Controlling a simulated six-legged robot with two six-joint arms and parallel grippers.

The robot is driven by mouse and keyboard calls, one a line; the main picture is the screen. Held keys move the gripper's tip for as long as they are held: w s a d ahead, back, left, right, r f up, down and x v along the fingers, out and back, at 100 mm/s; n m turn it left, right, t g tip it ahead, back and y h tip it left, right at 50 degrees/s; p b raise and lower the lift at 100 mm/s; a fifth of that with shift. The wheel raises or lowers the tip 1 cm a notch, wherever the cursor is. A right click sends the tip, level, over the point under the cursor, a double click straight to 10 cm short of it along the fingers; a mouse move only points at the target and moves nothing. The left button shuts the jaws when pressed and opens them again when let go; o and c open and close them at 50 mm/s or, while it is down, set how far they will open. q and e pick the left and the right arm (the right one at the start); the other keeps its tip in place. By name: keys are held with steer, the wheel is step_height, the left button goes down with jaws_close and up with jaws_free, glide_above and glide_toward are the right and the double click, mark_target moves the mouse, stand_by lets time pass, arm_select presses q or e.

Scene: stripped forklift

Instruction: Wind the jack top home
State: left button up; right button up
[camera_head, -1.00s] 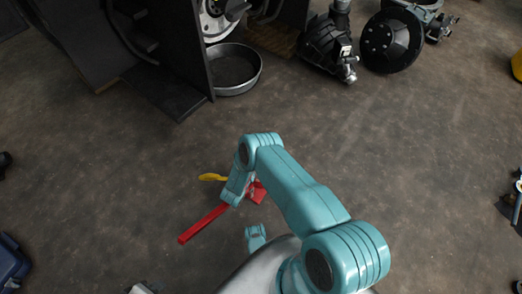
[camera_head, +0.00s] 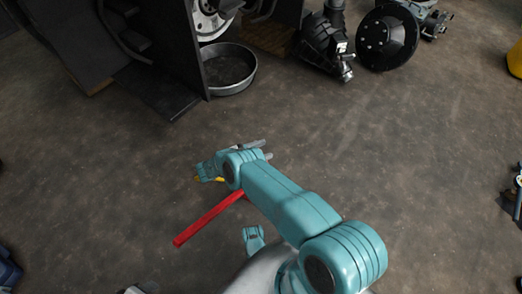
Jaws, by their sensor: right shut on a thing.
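The jack shows as a long red bar (camera_head: 208,220) on the floor, running from lower left up to my right arm. The rest of its red body is hidden under the arm. A yellow piece (camera_head: 220,179) of the jack shows just beyond the bar, mostly covered by my right gripper (camera_head: 206,175). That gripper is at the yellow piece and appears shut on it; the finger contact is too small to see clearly.
A round grey pan (camera_head: 231,84) stands beside the dark forklift body (camera_head: 150,60) at upper left. A black disc-shaped part (camera_head: 388,40) and dark machinery (camera_head: 322,48) lie at upper right. A yellow object (camera_head: 514,62) is at the right edge. The middle floor is clear.

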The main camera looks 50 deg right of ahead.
steer(key=shift+d+r, duration=0.1)
steer(key=shift+r, duration=0.15)
steer(key=o, duration=1)
steer(key=shift+c, duration=0.2)
steer(key=shift+f, duration=0.1)
arm_select(q)
steer(key=s+d+r+g+p, duration=0.1)
steer(key=s+r+p, duration=0.4)
steer(key=r+p, duration=0.5)
steer(key=shift+s+d+r+g+h+p, duration=0.15)
steer(key=shift+s+d+g+h+p, duration=0.2)
steer(key=shift+g, duration=0.25)
arm_select(e)
step_height(320, 180, up, 20)
